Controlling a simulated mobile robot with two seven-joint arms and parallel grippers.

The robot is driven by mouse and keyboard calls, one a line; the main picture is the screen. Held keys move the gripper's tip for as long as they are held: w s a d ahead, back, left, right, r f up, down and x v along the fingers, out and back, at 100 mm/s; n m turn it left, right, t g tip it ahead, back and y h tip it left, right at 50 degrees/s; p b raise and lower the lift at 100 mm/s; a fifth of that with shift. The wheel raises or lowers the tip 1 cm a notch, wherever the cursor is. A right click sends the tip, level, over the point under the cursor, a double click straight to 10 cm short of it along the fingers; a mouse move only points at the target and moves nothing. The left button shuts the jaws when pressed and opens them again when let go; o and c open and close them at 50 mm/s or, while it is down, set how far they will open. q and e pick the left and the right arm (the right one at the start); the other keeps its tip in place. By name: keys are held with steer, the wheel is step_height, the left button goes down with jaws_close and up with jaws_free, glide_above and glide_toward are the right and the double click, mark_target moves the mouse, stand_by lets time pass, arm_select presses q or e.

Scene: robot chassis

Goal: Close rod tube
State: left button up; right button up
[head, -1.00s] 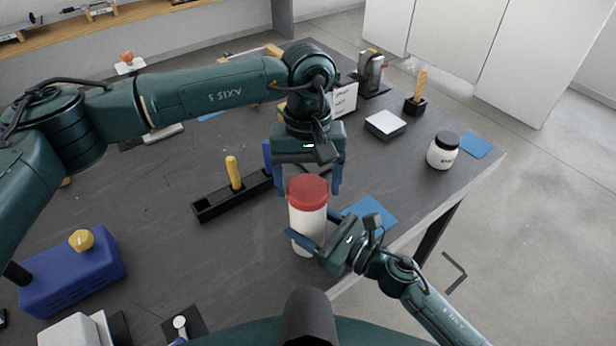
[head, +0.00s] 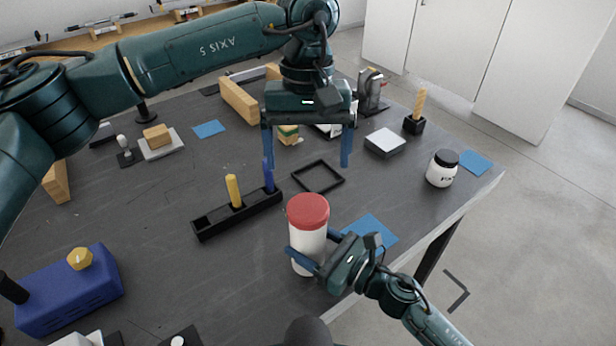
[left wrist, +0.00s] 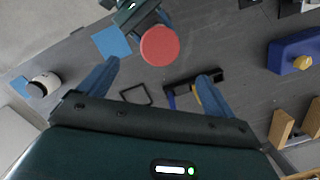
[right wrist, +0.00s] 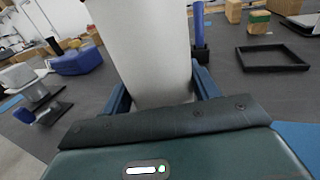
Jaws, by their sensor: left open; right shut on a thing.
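The rod tube is a white cylinder (head: 307,246) with a red cap (head: 308,211) seated on its top, upright at the front of the table. My right gripper (head: 308,262) is shut around the white body low down; the body fills the right wrist view (right wrist: 150,50). My left gripper (head: 309,150) is open and empty, above and behind the tube, apart from the cap. The red cap also shows in the left wrist view (left wrist: 160,46), beyond the open fingers. Whether the tube's base touches the table is hard to tell.
A black rack (head: 215,219) with a yellow rod (head: 234,191) and a blue rod (head: 268,175) stands left of the tube. A black square frame (head: 318,176) lies behind it. A blue mat (head: 370,232) and a white jar (head: 442,168) are to the right, near the table edge.

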arm_select(q)
step_height(320, 180, up, 2)
steer(key=shift+w+r, duration=0.1)
steer(key=shift+r, duration=0.1)
arm_select(e)
steer(key=o, duration=1.5)
arm_select(q)
steer(key=shift+f, duration=0.1)
arm_select(e)
steer(key=shift+d, duration=0.1)
arm_select(q)
steer(key=shift+f+b, duration=1.55)
arm_select(e)
steer(key=shift+v, duration=6.5)
